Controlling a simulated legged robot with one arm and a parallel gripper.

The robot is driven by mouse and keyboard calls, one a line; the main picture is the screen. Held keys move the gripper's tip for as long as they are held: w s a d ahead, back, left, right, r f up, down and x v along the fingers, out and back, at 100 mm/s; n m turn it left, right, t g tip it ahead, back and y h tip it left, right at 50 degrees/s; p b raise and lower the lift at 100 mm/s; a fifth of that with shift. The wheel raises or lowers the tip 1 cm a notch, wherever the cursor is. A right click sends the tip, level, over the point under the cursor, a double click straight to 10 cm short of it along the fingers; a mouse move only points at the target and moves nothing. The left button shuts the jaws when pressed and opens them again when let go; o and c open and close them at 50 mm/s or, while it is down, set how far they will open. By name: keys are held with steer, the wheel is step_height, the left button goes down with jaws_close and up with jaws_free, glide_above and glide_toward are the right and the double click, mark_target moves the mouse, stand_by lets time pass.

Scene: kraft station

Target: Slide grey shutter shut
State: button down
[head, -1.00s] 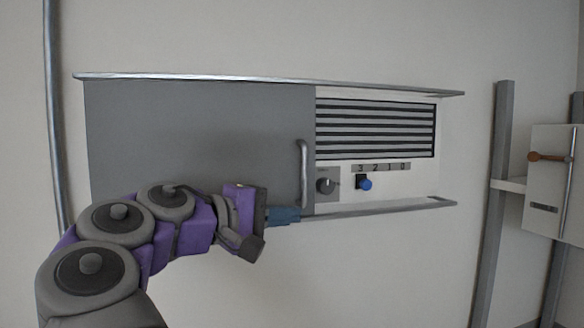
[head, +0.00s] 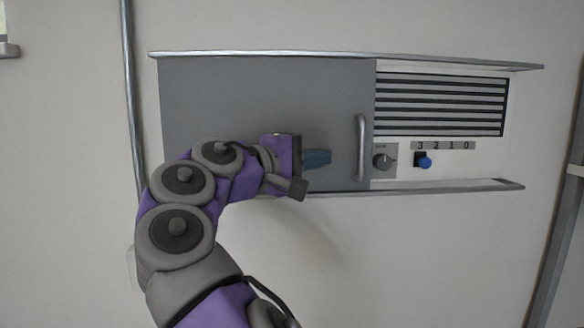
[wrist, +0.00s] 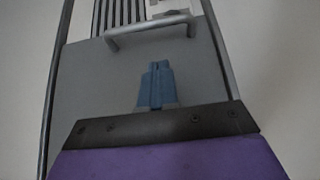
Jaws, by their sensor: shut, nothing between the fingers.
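The grey shutter (head: 250,95) is a flat panel between an upper and a lower rail. It covers the left part of the unit and leaves the slatted vent (head: 440,104) on the right uncovered. Its upright metal handle (head: 361,147) is near its right edge; in the wrist view the handle (wrist: 150,32) lies beyond the fingertips. My gripper (head: 329,158) is shut and empty, with blue fingers pointing right toward the handle, in front of the shutter's lower part. A gap shows between fingertips and handle. In the wrist view my gripper (wrist: 157,66) also shows closed. I cannot tell whether it touches the panel.
Right of the handle are a dark knob (head: 384,161), a blue button (head: 424,162) and a number strip (head: 443,145). The upper rail (head: 345,56) and lower rail (head: 440,188) stand out from the wall. A vertical pipe (head: 130,90) runs at the left.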

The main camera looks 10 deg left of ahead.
mark_target(344, 158)
steer(key=d+b, duration=0.1)
steer(key=w+d+b, duration=0.1)
steer(key=d, duration=0.1)
steer(key=shift+d, duration=0.2)
steer(key=shift+w+d+f, duration=0.1)
steer(key=shift+w+d, duration=0.25)
steer(key=shift+d, duration=0.05)
steer(key=shift+s+d, duration=0.1)
steer(key=shift+d, duration=0.05)
steer(key=shift+d+b, duration=0.15)
steer(key=shift+b, duration=0.15)
